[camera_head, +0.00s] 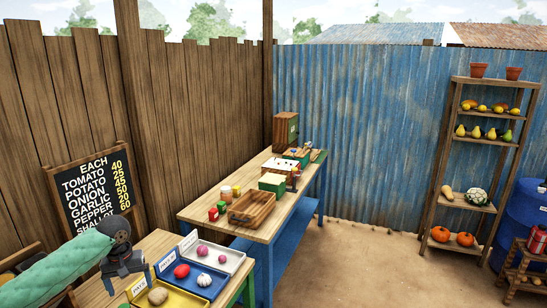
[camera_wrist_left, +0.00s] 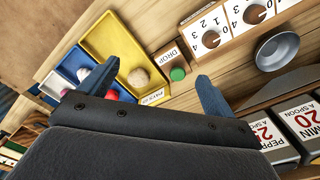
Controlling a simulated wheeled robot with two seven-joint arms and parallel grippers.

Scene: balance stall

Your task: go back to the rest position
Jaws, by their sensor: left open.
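My left gripper (camera_head: 128,277) is over the near table at the lower left in the head view, beside the yellow tray (camera_head: 185,303). Its arm comes in from the left in a green sleeve (camera_head: 60,268). In the left wrist view the two blue fingers of the left gripper (camera_wrist_left: 136,88) are wide apart, with nothing held between them. A brown potato-like lump (camera_head: 158,295) lies in the yellow tray; it also shows in the left wrist view (camera_wrist_left: 138,77), beyond the fingers. My right gripper is in neither view.
A blue tray (camera_head: 200,292) and a white tray (camera_head: 237,259) hold vegetables. The left wrist view shows a green button (camera_wrist_left: 177,74), dials (camera_wrist_left: 210,39), a metal bowl (camera_wrist_left: 281,47) and price cards (camera_wrist_left: 300,120). A long table (camera_head: 262,236) and shelves (camera_head: 455,150) stand farther off.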

